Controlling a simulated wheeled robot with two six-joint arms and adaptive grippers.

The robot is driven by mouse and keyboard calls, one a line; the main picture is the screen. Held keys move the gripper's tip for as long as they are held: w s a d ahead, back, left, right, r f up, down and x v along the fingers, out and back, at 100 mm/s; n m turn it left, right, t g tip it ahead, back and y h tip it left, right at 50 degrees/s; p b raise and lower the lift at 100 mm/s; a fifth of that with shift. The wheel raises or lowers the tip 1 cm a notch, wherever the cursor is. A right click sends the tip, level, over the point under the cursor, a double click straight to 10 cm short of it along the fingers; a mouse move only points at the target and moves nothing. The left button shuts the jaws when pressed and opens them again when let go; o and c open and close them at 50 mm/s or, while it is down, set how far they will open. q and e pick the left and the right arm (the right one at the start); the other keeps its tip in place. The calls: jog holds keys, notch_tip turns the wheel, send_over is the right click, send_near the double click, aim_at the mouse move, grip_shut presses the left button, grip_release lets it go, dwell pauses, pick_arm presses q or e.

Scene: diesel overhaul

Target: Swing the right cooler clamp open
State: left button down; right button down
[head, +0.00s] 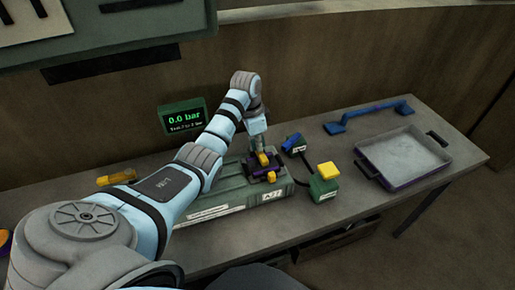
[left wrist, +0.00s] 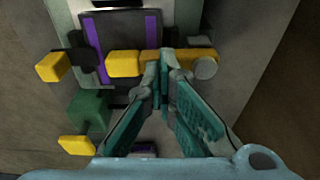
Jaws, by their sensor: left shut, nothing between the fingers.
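A grey-green cooler housing (head: 225,214) lies on the bench, with a dark and purple fitting (head: 271,176) and yellow parts (head: 264,159) on its right end. In the left wrist view a yellow bar (left wrist: 123,64) crosses beside a dark plate with purple strips (left wrist: 126,30); I take it for the clamp, but cannot tell which one. My left gripper (head: 259,143) points down at the fitting. In the left wrist view its fingertips (left wrist: 165,56) are together at the bar, overlapping it in the picture, with nothing held; contact is unclear. My right gripper is out of view.
A green box with a yellow top (head: 324,182) and a blue-handled part (head: 293,143) stand right of the cooler. A grey tray (head: 366,173) and a blue bar (head: 372,113) lie farther right. A pressure display (head: 184,117) reads 0.0 bar. A yellow item (head: 117,177) lies left.

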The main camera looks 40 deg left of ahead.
pick_arm(q)
jog(key=shift+w+d+b, duration=0.35)
jog(key=shift+w+d, duration=0.1)
jog(key=shift+w, duration=0.2)
jog(key=shift+w+f+b, duration=0.15)
jog(key=shift+w+b, duration=0.15)
jog(key=shift+b, duration=0.2)
jog(key=shift+w+d+b, duration=0.1)
jog(key=shift+w+b, duration=0.25)
jog(key=shift+w, duration=0.05)
jog(key=shift+s+r+p, duration=0.3)
jog(key=shift+p, duration=0.75)
notch_tip(320, 180, up, 8)
jog(key=p, duration=0.8)
